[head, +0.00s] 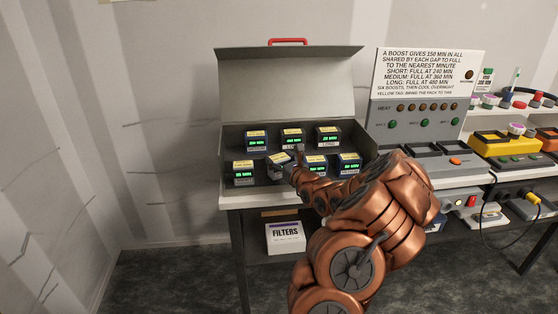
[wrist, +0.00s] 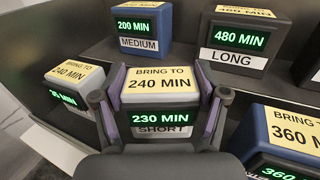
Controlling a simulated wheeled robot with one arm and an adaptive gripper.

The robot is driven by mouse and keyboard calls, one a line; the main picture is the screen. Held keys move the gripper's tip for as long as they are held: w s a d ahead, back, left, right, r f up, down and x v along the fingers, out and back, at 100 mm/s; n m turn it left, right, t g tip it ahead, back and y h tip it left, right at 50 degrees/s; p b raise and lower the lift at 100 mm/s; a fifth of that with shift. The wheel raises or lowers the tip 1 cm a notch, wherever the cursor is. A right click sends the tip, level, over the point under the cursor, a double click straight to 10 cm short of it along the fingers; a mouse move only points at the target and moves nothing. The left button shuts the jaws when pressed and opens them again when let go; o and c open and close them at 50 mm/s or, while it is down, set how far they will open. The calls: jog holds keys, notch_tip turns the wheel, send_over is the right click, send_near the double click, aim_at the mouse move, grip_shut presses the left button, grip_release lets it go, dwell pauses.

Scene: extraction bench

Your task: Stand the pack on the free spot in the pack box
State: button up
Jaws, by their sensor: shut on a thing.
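The pack (wrist: 160,107) in my gripper (wrist: 160,97) has a yellow "BRING TO 240 MIN" top, a green "230 MIN" display and a "SHORT" label. The two fingers are shut on its left and right sides. In the head view the same pack (head: 278,159) looks slightly tilted, in the front row between two other packs; I cannot tell whether its base touches the floor. The pack box (head: 290,88) is a grey case with its lid open and a red handle. My arm hides part of its front right.
Behind the held pack stand a "200 MIN" medium pack (wrist: 143,25) and a "480 MIN" long pack (wrist: 240,40). A "240 MIN" top pack (wrist: 75,85) is close left, a blue "360 MIN" pack (wrist: 285,140) close right. The heat panel (head: 420,115) stands right of the box.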

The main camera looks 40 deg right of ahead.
jog(key=shift+f, duration=0.5)
jog(key=shift+f, duration=0.1)
jog(key=o, duration=1.6)
jog(key=shift+s, duration=0.1)
jog(key=shift+b+v, duration=1.25)
jog(key=shift+v, duration=4.65)
